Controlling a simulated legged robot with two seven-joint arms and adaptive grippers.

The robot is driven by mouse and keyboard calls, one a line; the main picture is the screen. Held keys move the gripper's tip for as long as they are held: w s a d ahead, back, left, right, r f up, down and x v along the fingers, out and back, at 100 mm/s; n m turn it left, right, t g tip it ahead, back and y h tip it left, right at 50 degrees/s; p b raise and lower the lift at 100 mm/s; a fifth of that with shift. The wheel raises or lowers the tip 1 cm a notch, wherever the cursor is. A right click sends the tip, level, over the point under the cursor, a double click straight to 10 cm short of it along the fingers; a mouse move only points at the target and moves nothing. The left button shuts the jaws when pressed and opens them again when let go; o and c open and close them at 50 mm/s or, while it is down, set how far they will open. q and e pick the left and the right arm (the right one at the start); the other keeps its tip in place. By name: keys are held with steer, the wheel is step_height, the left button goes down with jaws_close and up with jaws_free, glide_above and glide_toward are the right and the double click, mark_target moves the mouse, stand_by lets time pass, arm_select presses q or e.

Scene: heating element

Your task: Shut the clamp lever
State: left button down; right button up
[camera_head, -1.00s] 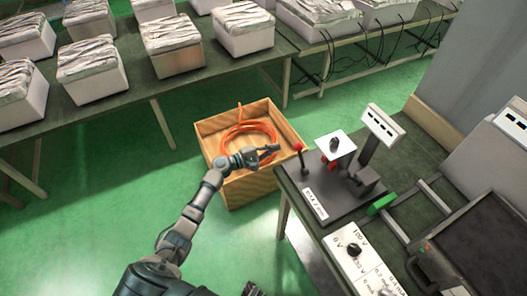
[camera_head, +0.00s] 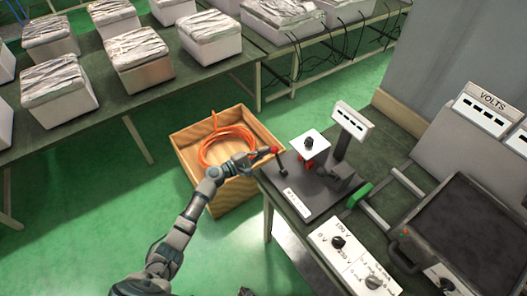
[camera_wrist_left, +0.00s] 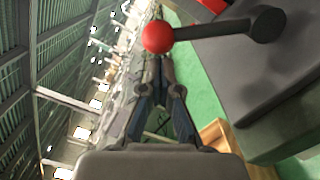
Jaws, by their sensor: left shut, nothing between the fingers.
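A black lever with a red ball knob (camera_head: 275,150) stands at the left end of a dark clamp base (camera_head: 322,200) on the bench. My left gripper (camera_head: 264,153) is shut and empty, with its fingertips just left of the knob. In the left wrist view the red ball (camera_wrist_left: 157,37) is just beyond the closed fingertips (camera_wrist_left: 157,66). The black lever arm (camera_wrist_left: 225,29) runs right from it to a thick round end. I cannot tell whether the fingers touch the ball.
A wooden crate (camera_head: 181,143) with an orange hose (camera_head: 226,138) stands on the green floor beside the bench. A white plate (camera_head: 309,144), an upright meter (camera_head: 352,121) and a green handle (camera_head: 359,195) are right of the lever. A panel with dials (camera_head: 350,255) is in front.

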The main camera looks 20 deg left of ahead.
arm_select(q)
steer(key=shift+s+d+r+m, duration=0.1)
steer(key=shift+d+r+m, duration=0.05)
steer(key=shift+r+m, duration=0.15)
steer(key=shift+r, duration=0.1)
arm_select(e)
steer(key=shift+w+r, duration=0.15)
steer(key=shift+w, duration=0.15)
arm_select(q)
steer(key=shift+s+d+r+m, duration=0.1)
steer(key=shift+d+m, duration=0.05)
steer(key=shift+m, duration=0.15)
steer(key=s+d+r+m, duration=0.2)
steer(key=s+d+m, duration=0.6)
steer(key=m, duration=0.7)
steer(key=shift+d+r+y+p, duration=0.25)
steer(key=shift+d+y+p, duration=0.15)
steer(key=shift+d, duration=0.8)
arm_select(e)
steer(key=shift+s+d+f, duration=0.1)
steer(key=shift+s+f, duration=0.2)
steer(key=shift+s, duration=0.2)
steer(key=shift+s+f, duration=0.3)
steer(key=shift+s, duration=0.2)
arm_select(q)
steer(key=shift+s+f, duration=0.1)
steer(key=shift+s, duration=0.05)
arm_select(e)
steer(key=shift+w, duration=0.1)
